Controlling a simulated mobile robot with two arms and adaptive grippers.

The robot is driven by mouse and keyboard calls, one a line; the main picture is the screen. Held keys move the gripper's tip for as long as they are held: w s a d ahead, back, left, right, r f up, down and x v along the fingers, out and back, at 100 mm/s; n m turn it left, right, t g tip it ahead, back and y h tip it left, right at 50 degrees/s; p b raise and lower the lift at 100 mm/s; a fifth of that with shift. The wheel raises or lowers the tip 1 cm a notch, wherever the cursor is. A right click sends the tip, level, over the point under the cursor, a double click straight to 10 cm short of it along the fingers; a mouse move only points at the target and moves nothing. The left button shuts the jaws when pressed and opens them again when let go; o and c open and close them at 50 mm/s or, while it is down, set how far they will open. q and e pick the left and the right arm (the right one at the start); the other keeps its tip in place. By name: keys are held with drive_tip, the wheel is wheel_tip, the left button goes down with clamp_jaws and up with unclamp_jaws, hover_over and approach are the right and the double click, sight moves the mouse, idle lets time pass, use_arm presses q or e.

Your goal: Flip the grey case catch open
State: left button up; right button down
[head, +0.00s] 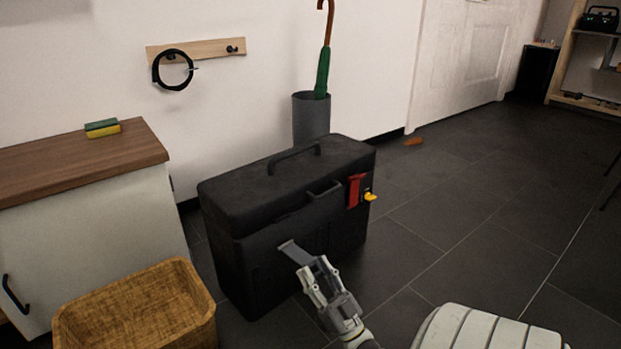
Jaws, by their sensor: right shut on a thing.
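A large black case (270,190) stands on the floor in the middle of the head view, its lid down. The grey catch (291,250) is a flat plate at the lower left of the case's front. Its free end points up and left, and its lower end is hidden by my gripper. My right gripper (312,268) comes up from below and is shut on the grey catch. I cannot tell how far the catch stands off the case wall. A red catch (354,190) sits at the front's right end. My left gripper is not in view.
A yellow piece (370,197) sticks out beside the red catch. A wicker basket (135,310) stands at lower left, before a wood-topped cabinet (70,170). An umbrella stand (310,118) is behind the case. The dark floor to the right is mostly clear.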

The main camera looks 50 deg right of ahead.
drive_tip(key=shift+a+f, duration=0.1)
drive_tip(key=shift+f, duration=0.3)
drive_tip(key=c, duration=1.3)
unclamp_jaws()
drive_tip(key=shift+o, duration=1.7)
drive_tip(key=shift+r, duration=0.1)
drive_tip(key=s+a+f, duration=0.2)
drive_tip(key=s+f, duration=0.1)
drive_tip(key=s, duration=1.2)
drive_tip(key=shift+s, duration=0.35)
